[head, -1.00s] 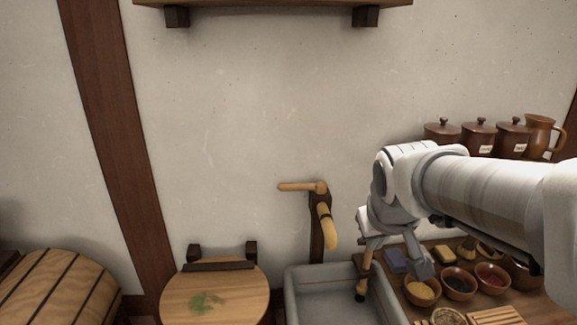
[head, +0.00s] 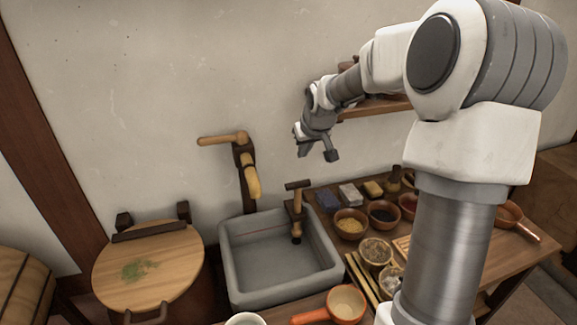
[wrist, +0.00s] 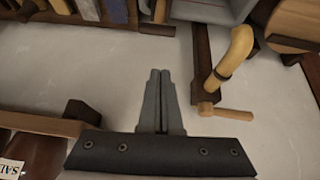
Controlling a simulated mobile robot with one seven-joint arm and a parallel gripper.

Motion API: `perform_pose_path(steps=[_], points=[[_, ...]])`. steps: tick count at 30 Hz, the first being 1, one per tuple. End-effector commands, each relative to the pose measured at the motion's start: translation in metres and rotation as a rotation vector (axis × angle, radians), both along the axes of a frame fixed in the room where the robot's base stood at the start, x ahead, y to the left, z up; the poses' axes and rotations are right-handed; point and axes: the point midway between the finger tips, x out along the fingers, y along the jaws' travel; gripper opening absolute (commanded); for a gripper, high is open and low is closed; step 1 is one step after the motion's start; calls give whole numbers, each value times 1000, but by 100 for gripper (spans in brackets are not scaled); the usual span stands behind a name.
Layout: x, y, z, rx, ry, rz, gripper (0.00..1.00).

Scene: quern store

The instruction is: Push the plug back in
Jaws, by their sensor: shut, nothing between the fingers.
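A wooden T-handled piece (head: 297,212), which looks like the plug, stands upright at the right side of the grey stone sink (head: 233,283) in the head view. Its lower end overlaps the sink's inner right wall, and I cannot tell whether it sits in a hole. Part of it seems to show at the top of the wrist view (wrist: 158,12). My gripper (head: 317,150) is above and slightly right of its handle, apart from it. In the wrist view my gripper (wrist: 160,73) has its fingers together with nothing between them, before the pale wall.
A wooden tap (head: 250,180) with a side handle is on the wall behind the sink. A counter (head: 329,207) to the right holds several bowls and blocks. A round wooden lid (head: 150,265) is left of the sink. A shelf (head: 375,108) is behind my arm.

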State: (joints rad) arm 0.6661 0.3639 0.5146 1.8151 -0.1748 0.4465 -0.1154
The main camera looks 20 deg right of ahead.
Motion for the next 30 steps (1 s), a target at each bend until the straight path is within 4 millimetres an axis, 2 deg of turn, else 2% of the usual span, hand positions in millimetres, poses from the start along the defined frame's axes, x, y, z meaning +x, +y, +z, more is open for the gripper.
perform_pose_path(steps=[6,20,23,30], points=[[14,-12,-8,33,-19,-13,0],[17,-12,-12,35,-19,-13,0],[23,-12,-22,36,-18,-12,0],[48,-11,-60,36,-18,-11,0]])
